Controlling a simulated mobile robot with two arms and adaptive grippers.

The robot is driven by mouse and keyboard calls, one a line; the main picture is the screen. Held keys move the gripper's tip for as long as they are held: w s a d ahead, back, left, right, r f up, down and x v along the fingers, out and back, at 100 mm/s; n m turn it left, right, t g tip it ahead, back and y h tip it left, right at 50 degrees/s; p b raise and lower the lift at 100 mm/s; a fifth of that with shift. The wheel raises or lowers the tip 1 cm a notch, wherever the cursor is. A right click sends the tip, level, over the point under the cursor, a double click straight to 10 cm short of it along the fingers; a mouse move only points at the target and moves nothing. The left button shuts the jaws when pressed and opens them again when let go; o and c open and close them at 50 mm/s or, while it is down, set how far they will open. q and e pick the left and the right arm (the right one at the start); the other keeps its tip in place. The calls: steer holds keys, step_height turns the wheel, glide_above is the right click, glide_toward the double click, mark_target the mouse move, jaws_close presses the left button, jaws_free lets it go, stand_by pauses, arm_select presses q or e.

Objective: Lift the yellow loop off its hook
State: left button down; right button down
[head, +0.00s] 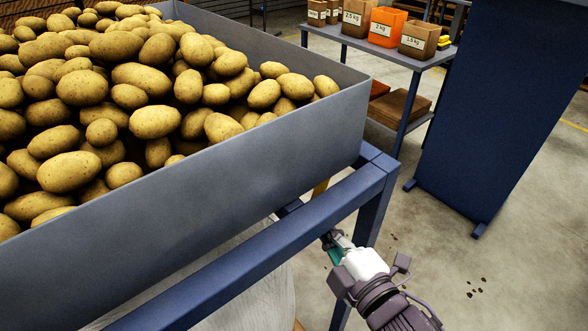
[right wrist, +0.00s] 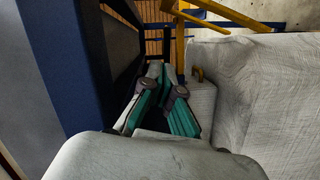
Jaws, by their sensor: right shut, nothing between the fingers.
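A small yellow loop (right wrist: 197,73) shows in the right wrist view, at the upper left edge of a pale sack (right wrist: 265,95). Its hook cannot be made out clearly. My right gripper (right wrist: 164,74) is shut and empty, with its green-padded fingers pointing away from the camera. Its tips are a little to the left of the loop and apart from it in the picture. In the head view my right gripper (head: 332,243) is beside the blue frame leg, below the hopper. The loop is not clearly visible there. My left gripper is in neither view.
A grey hopper (head: 230,165) full of potatoes stands on a blue frame (head: 245,252), close to my right arm. Yellow bars (right wrist: 208,17) cross above the sack. A blue panel (head: 500,95) and a shelf with labelled boxes (head: 388,27) stand behind.

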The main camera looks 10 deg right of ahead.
steer(key=d+x, duration=0.2)
steer(key=x, duration=0.8)
steer(key=w+d+f+x, duration=0.1)
steer(key=x, duration=0.9)
steer(key=shift+w+d+f+b, duration=0.3)
steer(key=shift+w+f+b, duration=0.05)
steer(key=shift+w, duration=0.1)
steer(key=shift+w+d+f+m+p, duration=0.15)
steer(key=shift+w+d+m+p, duration=0.5)
steer(key=shift+d+p, duration=0.3)
steer(key=shift+f, duration=0.1)
steer(key=shift+a, duration=0.1)
